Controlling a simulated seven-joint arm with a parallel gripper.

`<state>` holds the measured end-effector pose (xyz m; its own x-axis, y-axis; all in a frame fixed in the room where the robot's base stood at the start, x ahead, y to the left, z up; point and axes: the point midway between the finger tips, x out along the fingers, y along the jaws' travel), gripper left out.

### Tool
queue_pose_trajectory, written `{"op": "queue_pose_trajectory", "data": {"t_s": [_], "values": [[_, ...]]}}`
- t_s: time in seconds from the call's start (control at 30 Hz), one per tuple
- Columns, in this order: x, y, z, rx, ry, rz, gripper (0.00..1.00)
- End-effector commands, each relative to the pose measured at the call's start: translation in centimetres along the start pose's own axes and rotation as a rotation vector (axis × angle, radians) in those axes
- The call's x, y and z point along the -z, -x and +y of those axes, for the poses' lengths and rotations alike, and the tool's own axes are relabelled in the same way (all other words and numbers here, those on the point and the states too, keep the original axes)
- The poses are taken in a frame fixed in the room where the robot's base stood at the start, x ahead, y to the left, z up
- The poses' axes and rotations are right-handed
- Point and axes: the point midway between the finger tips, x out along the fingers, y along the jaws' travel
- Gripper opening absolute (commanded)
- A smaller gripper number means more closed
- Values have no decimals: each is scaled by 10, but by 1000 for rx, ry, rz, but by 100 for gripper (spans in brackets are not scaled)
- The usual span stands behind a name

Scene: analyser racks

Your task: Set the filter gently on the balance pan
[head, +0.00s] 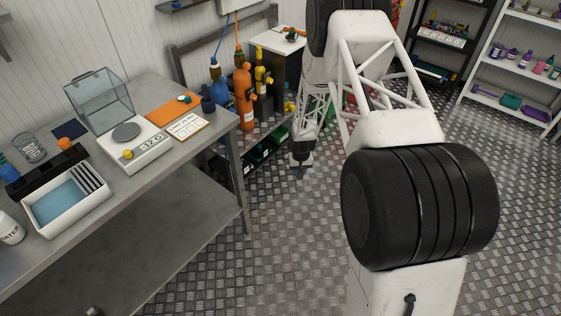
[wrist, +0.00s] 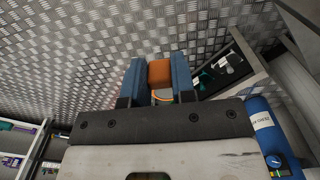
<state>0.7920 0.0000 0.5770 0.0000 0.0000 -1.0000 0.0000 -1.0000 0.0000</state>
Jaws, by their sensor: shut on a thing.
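My gripper (wrist: 159,76) has blue fingers shut on an orange-brown block-like piece (wrist: 160,73), apparently the filter. Only its top and a pale ring below show between the fingers. In the head view my gripper (head: 302,163) hangs over the floor, right of the bench, and the held piece is too small to make out. The balance (head: 150,158) is a white unit on the bench with a yellow knob and a display. Its round grey pan (head: 126,131) is bare. A clear glass shield (head: 100,98) stands at its back. My gripper is well apart from the pan.
The bench (head: 195,147) also holds a white tray with blue lining (head: 65,200), a black rack (head: 45,172), an orange mat (head: 172,109) and a label card (head: 187,126). Gas cylinders (head: 243,95) stand between the bench and my arm. Open floor lies below my gripper.

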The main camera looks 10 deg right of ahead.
Motion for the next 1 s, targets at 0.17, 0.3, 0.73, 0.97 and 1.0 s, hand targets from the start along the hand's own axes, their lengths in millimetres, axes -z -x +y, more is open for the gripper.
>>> {"op": "queue_pose_trajectory", "data": {"t_s": [0.17, 0.3, 0.73, 0.97, 1.0], "values": [[0, 0, 0, 0, 0, 1, 3], [8, 10, -8, 0, 8, 2, 3], [59, 101, -75, 0, 65, 4, 3], [81, 163, -122, 0, 100, 3, 3], [85, 174, -130, 0, 107, 4, 3]]}}
